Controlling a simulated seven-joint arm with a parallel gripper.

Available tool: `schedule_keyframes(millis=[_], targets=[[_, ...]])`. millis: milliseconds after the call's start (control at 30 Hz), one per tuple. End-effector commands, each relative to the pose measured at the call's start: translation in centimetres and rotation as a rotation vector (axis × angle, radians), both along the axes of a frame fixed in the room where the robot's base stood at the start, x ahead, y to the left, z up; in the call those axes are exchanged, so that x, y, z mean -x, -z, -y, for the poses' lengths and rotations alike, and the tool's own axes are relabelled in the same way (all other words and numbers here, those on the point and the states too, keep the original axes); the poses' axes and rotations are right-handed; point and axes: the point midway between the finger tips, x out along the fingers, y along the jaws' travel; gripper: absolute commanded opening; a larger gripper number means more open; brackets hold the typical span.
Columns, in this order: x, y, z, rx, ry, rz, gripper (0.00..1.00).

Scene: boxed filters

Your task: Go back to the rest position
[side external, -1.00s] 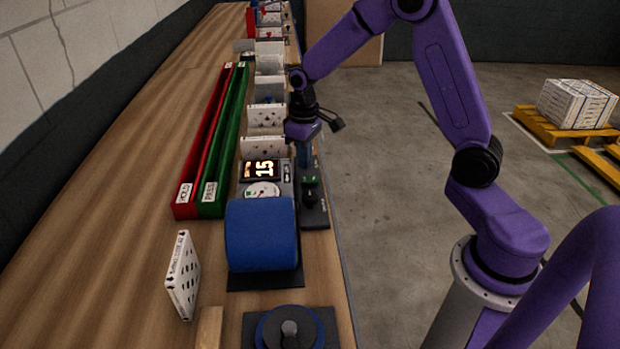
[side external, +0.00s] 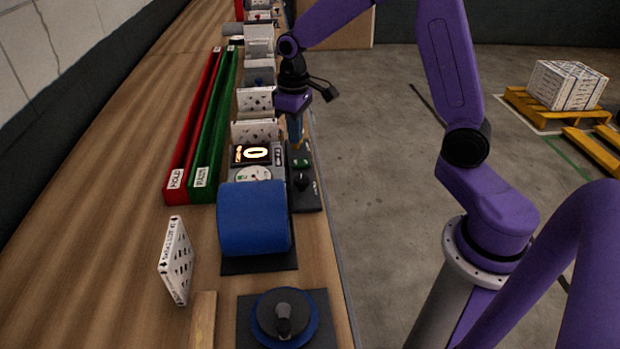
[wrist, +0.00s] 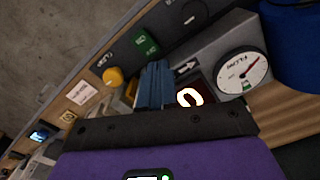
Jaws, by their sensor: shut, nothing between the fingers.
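My gripper (side external: 296,130) hangs above the control strip along the bench's right edge. Its blue fingers are shut with nothing between them. In the wrist view the shut fingers (wrist: 153,85) are over the panel, between an orange knob (wrist: 113,77) and a lit display (wrist: 189,96). The purple arm reaches in from the right, bent at the elbow. The display reads 0 in the side view (side external: 256,153).
A round flow gauge (side external: 253,174), a blue roller (side external: 253,218) and a black-and-blue knob (side external: 284,318) stand nearer. Red HOLD (side external: 177,168) and green PRESS (side external: 206,165) troughs run left. A boxed filter (side external: 177,262) stands on open wood. White filters (side external: 255,131) line the back.

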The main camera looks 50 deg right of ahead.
Motion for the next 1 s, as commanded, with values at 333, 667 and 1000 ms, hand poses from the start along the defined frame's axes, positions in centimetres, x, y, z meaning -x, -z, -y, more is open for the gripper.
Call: schedule_keyframes(millis=[333, 667, 1000], targets=[[10.5, -3.0, -6.5, -0.005, -0.293, 0.012, 0.00], [21.8, -4.1, -7.8, -0.015, -0.582, 0.020, 0.00], [28.6, -3.8, -6.1, -0.020, -0.776, 0.022, 0.00]])
